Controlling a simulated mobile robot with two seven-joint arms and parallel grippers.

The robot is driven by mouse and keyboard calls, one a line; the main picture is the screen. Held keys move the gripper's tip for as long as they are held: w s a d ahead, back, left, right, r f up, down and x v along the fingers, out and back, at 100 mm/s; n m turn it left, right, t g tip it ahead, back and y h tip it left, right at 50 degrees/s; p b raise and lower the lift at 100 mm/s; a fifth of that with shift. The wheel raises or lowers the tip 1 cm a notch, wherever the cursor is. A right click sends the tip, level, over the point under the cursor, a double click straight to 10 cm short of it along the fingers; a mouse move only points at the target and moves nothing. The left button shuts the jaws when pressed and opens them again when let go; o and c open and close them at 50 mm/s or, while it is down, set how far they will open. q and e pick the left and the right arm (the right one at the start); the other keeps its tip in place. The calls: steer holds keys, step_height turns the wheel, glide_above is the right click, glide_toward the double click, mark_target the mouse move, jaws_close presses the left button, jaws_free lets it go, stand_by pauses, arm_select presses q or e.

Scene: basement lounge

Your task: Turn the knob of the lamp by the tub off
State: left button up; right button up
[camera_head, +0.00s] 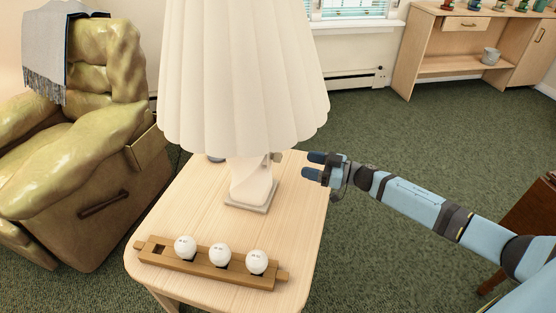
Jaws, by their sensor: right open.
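A table lamp with a cream pleated shade (243,75) and a white twisted base (249,183) stands upright on a light wooden side table (190,207). A small knob (277,157) shows at the right of the lamp's neck, just under the shade. My right gripper (310,166) comes in from the right and is open, its dark blue fingertips pointing left at the knob. A gap shows between fingertips and knob; nothing is held. No tub is in view. My left gripper is not in view.
A wooden holder (165,262) with three white balls (220,254) lies on the table's front part. A greenish armchair (75,130) with a grey throw (55,50) stands left. A wooden shelf unit (440,66) is at the back right. The carpet (400,140) between is clear.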

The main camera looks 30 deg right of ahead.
mark_target(281, 158)
steer(key=b+x, duration=0.1)
steer(key=x, duration=0.7)
steer(key=shift+w+f, duration=0.15)
steer(key=shift+w+a+b, duration=0.35)
steer(key=shift+w+a, duration=0.1)
steer(key=shift+w, duration=0.1)
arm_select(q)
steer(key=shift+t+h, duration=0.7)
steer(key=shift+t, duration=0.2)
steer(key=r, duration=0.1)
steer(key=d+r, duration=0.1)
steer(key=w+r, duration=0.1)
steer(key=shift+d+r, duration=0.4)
arm_select(e)
steer(key=shift+c, duration=0.3)
steer(key=c, duration=0.8)
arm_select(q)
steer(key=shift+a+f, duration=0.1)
arm_select(e)
steer(key=shift+c, duration=0.2)
